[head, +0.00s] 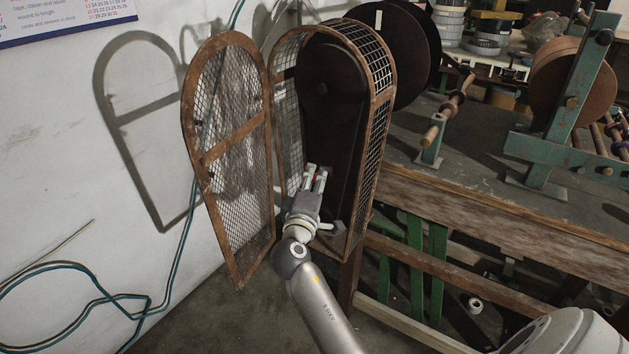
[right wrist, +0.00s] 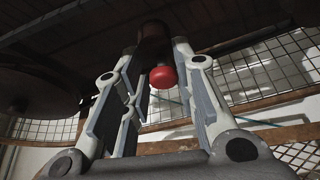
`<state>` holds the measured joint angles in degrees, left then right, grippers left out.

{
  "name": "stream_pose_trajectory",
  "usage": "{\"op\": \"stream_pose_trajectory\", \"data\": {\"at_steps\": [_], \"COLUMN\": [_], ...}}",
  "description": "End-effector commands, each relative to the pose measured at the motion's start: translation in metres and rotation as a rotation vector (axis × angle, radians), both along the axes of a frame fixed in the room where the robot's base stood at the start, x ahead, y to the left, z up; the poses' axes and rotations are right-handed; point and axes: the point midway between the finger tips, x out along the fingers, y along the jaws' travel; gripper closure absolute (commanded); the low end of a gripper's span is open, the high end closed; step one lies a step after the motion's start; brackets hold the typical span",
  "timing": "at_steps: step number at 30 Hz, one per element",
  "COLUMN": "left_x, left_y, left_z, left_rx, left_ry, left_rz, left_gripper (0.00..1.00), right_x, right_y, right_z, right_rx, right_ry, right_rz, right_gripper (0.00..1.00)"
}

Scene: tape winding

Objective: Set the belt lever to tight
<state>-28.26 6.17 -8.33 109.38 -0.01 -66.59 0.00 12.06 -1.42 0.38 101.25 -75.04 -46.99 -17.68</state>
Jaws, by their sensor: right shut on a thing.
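The belt lever shows as a red knob (right wrist: 163,77) on a dark stem between my right gripper's fingers in the right wrist view. In the head view only a bit of red (head: 321,175) shows between the fingertips. My right gripper (head: 315,172) reaches into the lower part of the open belt guard (head: 382,75) and is shut on the lever. A dark belt housing (head: 320,88) stands behind it inside the guard. The fingers hide most of the lever, so I cannot tell its setting. My left gripper is not in view.
The arched mesh door (head: 225,130) stands open to the left of my right arm. The guard's mesh side wall is close on the right. A workbench (head: 480,200) with reels and a green stand (head: 557,110) extends right. A green hose (head: 180,240) hangs along the wall.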

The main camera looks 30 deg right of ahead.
Motion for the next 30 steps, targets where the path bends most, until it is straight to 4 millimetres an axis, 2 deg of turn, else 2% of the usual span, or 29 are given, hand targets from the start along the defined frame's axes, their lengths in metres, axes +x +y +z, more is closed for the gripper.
{"op": "stream_pose_trajectory", "data": {"at_steps": [4, 7, 12, 22, 23, 27, 30], "left_x": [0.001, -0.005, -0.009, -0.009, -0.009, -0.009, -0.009], "left_y": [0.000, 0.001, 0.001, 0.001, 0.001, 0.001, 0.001], "left_z": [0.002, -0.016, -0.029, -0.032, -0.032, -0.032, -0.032], "left_rx": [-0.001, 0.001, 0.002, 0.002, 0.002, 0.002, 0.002], "left_ry": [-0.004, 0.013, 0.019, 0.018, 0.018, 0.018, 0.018], "left_rz": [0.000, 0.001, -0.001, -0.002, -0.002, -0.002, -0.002], "left_gripper": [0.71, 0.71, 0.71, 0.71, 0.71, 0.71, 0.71], "right_x": [-0.005, -0.015, -0.030, -0.033, -0.033, -0.033, -0.032], "right_y": [-0.002, -0.006, -0.012, -0.015, -0.015, -0.015, -0.015], "right_z": [-0.004, -0.005, -0.005, -0.005, -0.005, -0.004, -0.003], "right_rx": [0.008, 0.011, 0.013, 0.009, 0.009, 0.006, 0.006], "right_ry": [0.006, 0.006, 0.007, 0.007, 0.007, 0.005, 0.004], "right_rz": [0.001, 0.000, -0.001, -0.006, -0.006, -0.007, -0.005], "right_gripper": [1.00, 1.00, 1.00, 1.00, 0.77, 0.59, 0.58]}}
